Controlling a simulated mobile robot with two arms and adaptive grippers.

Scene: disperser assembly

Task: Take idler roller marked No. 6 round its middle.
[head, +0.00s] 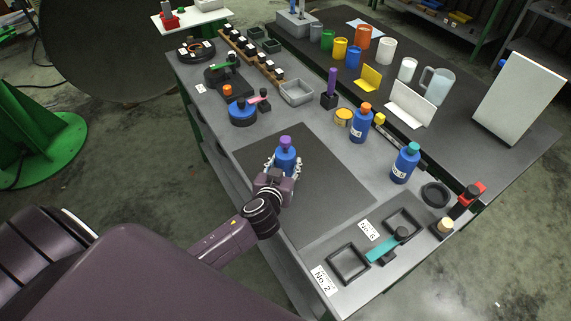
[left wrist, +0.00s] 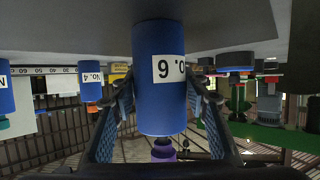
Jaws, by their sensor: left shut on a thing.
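The blue idler roller marked No. 6 (head: 286,159) stands upright on the dark mat, with a purple top end. In the left wrist view, which looks upside down, the blue roller (left wrist: 158,100) fills the middle, and its white label reads "o. 6", the rest being turned away. My left gripper (head: 284,164) is shut on the roller, one finger on each side round its middle. Its fingers also show in the left wrist view (left wrist: 160,112). Whether the base touches the mat is hard to tell. My right gripper is not in view.
Blue rollers with an orange top (head: 361,125) and a teal top (head: 405,164) stand to the right of the mat (head: 330,195). Black trays (head: 348,263) with labels "No. 2" and "No. 6" (head: 370,231) lie at the front right. The mat around the roller is clear.

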